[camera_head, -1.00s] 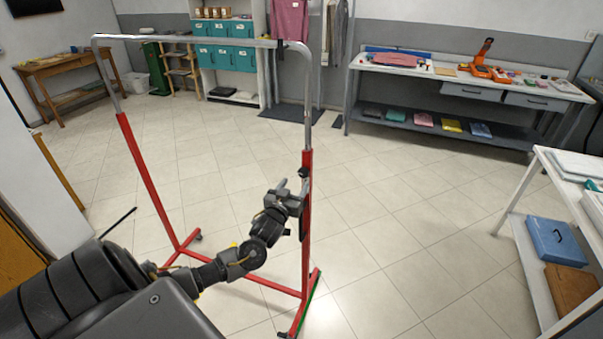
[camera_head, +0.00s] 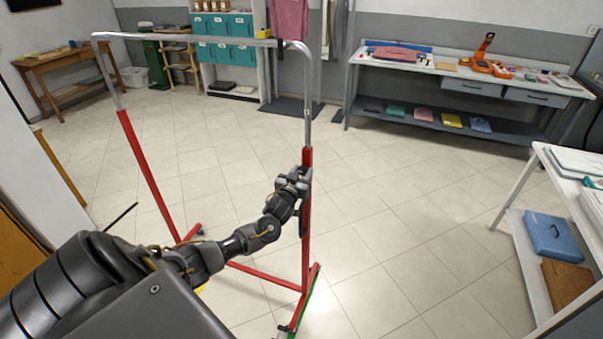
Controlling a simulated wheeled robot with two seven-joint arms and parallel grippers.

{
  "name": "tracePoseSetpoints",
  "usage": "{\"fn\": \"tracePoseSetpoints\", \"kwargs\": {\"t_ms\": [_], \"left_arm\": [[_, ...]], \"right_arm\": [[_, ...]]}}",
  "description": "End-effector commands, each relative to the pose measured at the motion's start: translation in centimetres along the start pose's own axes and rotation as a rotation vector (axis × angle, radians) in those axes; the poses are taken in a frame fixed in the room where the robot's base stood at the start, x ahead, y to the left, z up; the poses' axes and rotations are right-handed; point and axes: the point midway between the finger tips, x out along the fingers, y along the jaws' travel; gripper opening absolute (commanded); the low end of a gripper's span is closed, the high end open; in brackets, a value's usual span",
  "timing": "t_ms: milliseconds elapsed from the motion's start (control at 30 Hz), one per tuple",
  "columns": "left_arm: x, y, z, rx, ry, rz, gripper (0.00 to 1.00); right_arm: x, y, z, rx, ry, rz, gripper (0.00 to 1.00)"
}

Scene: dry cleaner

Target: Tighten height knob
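A wheeled garment rack (camera_head: 140,165) with red lower posts and a silver upper frame stands in front of me. My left gripper (camera_head: 296,176) is at the upper end of the rack's right red post, where the silver tube enters it. The black height knob seen there earlier is now hidden behind the gripper. The fingers are small and overlap the post, so I cannot tell whether they are open or shut on the knob. My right gripper is not in view.
A white table (camera_head: 545,200) with a blue case (camera_head: 553,238) on its lower shelf stands at the right. A long workbench (camera_head: 450,75) is along the back wall. A wooden table (camera_head: 65,62) is at the back left. The tiled floor between is clear.

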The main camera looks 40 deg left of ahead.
Motion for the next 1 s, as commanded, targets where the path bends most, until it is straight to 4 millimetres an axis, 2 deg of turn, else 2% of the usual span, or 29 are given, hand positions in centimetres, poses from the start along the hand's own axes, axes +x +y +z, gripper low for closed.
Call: {"fn": "tracePoseSetpoints", "kwargs": {"t_ms": [33,167,567,1000], "left_arm": [[-0.01,-0.01,0.00,0.000,0.000,0.000,0.31],[-0.01,-0.01,0.00,0.000,0.000,0.000,0.15],[-0.02,0.04,0.03,0.088,0.000,0.000,0.15],[-0.01,0.18,0.05,0.464,0.000,0.000,0.15]], "right_arm": [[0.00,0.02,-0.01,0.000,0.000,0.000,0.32],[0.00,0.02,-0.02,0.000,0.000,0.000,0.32],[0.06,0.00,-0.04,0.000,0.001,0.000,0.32],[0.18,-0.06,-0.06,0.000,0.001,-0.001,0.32]]}}
